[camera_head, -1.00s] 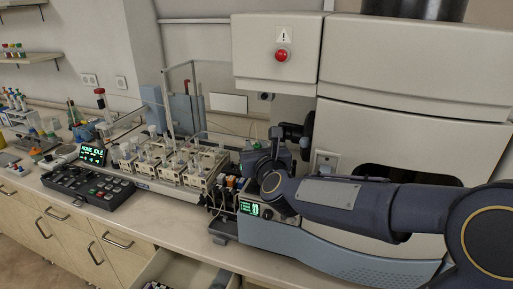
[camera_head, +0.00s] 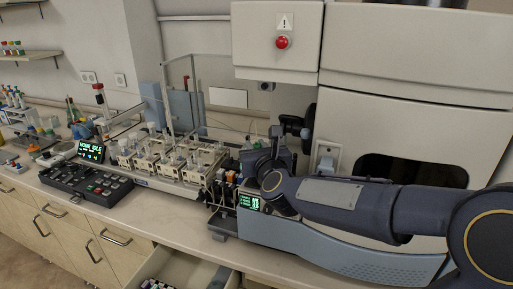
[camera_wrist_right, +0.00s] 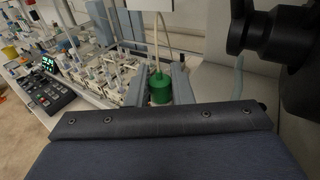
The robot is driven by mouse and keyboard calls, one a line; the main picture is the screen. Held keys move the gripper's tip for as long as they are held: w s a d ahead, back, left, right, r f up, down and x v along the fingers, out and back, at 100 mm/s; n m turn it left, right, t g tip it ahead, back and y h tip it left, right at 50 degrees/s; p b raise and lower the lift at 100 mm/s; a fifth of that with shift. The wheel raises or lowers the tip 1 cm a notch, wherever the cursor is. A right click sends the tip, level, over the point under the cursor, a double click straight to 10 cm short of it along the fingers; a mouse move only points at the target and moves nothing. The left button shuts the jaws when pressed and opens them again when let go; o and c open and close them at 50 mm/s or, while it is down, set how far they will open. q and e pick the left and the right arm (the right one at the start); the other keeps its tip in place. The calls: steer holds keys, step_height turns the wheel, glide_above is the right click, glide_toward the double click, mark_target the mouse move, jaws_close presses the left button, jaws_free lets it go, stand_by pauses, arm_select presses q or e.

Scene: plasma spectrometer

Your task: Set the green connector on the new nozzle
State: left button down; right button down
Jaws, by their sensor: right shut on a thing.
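The green connector (camera_wrist_right: 160,88) is upright between the two grey fingers of my right gripper (camera_wrist_right: 161,86) in the right wrist view. The gripper is shut on it, with a finger at each side. In the head view my right wrist hides most of the gripper, which is in front of the instrument's left side. A black cylindrical fitting (camera_wrist_right: 262,32) is at the upper right of the wrist view, apart from the connector; it also shows in the head view (camera_head: 299,124). I cannot make out the new nozzle. My left gripper is not in view.
The large pale instrument (camera_head: 430,95) fills the right side. A sampler with several vial racks (camera_head: 170,160) stands on the bench left of my wrist, beside a black control panel (camera_head: 88,185). An open drawer (camera_head: 190,268) juts out below the bench front.

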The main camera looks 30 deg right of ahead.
steer(key=c, duration=1.2)
jaws_free()
steer(key=b+v, duration=0.1)
steer(key=v, duration=0.6)
steer(key=shift+s+a, duration=0.1)
steer(key=shift+s, duration=0.3)
